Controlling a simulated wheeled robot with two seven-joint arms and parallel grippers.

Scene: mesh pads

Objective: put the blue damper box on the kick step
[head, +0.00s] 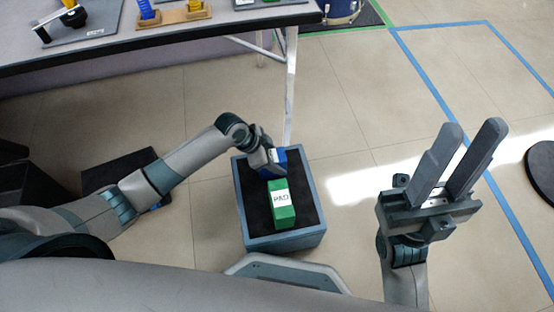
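A blue-grey block-shaped step (240,205) with a black top stands on the floor at the centre; it looks like the kick step. A green box labelled PAD (284,212) is on its top. The blue damper box (294,160) shows partly at the step's far end, mostly covered by my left gripper (272,170). My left gripper points down over the blue box; its fingers are hidden, so I cannot tell whether it grips the box, or whether the box touches the step. My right gripper (455,160) is open and empty, over the floor at the right.
A table (200,32) with trays and small yellow and blue parts runs along the top left, its leg (290,90) behind the step. A dark flat pad (120,170) lies left under my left arm. A dark round base (541,170) stands far right. Blue tape marks the floor.

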